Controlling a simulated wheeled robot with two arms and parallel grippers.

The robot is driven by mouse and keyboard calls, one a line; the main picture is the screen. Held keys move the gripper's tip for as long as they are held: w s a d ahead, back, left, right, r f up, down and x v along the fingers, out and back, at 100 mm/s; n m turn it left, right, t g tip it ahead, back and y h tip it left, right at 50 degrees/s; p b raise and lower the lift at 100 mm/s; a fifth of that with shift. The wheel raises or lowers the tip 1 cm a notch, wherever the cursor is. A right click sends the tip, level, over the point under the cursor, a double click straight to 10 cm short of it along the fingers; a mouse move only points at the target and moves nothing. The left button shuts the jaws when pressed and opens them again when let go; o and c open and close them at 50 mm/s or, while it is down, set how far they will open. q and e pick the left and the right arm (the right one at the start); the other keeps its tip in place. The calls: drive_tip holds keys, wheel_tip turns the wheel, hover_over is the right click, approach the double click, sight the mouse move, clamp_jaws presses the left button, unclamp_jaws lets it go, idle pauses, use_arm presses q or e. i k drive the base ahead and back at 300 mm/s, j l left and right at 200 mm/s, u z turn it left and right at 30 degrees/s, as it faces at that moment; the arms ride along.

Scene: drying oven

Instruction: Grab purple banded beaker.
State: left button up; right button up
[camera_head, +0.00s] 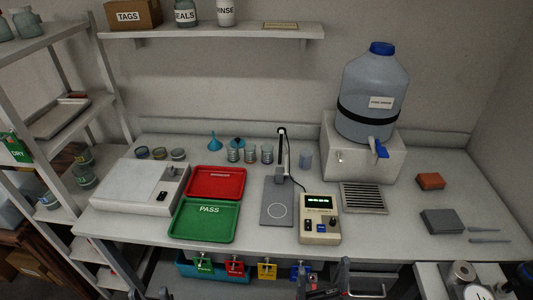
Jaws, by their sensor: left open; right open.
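More small beakers (160,153) stand at the back edge of the white flat device. The bands are too small for me to tell which beaker is purple banded. My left gripper (148,294) is open at the bottom edge, mostly cut off. My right gripper (323,279) is open and empty at the bench's front edge. Both are well short of the beakers.
A red tray (217,182) and a green PASS tray (205,221) lie mid-bench. A stand with a grey base (277,209) and a beige meter (320,227) stand right of them. A large water jug (372,85) sits on a white block.

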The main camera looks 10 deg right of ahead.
sight(266, 149)
drive_tip(key=i+j, duration=0.25)
drive_tip(key=j, duration=0.2)
drive_tip(key=i+j, duration=0.25)
drive_tip(key=j, duration=0.2)
drive_tip(key=i+j+u, duration=0.1)
drive_tip(key=i+j, duration=0.15)
drive_tip(key=j, duration=0.2)
drive_tip(key=i+j, duration=0.25)
drive_tip(key=j, duration=0.2)
drive_tip(key=i+l, duration=0.2)
